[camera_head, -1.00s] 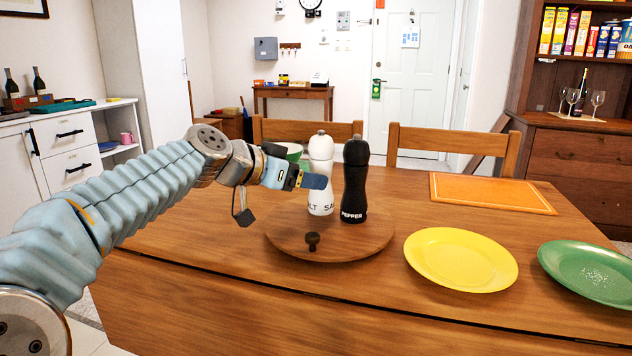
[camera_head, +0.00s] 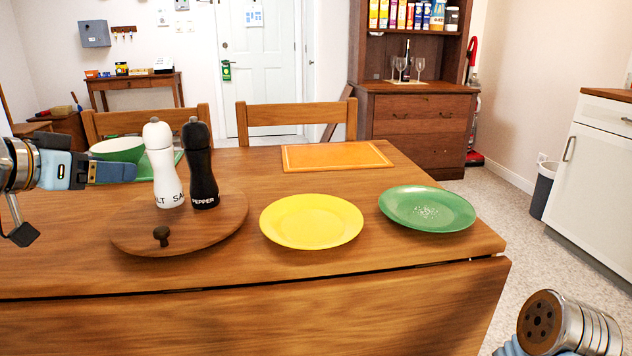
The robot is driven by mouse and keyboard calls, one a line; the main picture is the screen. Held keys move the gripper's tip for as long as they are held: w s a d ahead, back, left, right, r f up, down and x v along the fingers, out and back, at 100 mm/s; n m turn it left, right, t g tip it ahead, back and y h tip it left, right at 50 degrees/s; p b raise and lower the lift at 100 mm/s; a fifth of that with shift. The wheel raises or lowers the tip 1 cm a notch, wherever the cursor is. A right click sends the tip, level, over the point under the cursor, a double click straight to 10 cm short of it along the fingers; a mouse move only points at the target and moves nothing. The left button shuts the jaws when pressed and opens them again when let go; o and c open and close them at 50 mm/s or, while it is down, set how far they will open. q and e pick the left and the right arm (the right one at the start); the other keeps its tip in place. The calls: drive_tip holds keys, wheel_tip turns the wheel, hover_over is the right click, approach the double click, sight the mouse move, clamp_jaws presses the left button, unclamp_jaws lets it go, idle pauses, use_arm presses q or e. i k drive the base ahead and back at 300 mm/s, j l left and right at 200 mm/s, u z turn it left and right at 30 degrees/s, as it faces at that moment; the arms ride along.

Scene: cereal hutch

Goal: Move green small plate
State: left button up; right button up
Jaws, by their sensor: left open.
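A small green plate (camera_head: 405,212) lies on the wooden table near its right edge, with white specks in its middle. A yellow plate (camera_head: 311,221) lies to its left. My left gripper (camera_head: 115,172) is at the left, above the table, open and empty, seen from the side. It is far from the green plate, with the shakers and yellow plate between. A link of my right arm shows at the bottom right; the right gripper is out of view.
A round wooden board (camera_head: 215,228) with a knob carries a white salt shaker (camera_head: 162,170) and a black pepper mill (camera_head: 201,170). An orange mat (camera_head: 335,156) lies at the back. Chairs stand behind the table.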

sight(427, 208)
drive_tip(key=k+j, duration=0.2)
drive_tip(key=k, duration=0.3)
drive_tip(key=k+j, duration=0.25)
drive_tip(key=k, duration=0.2)
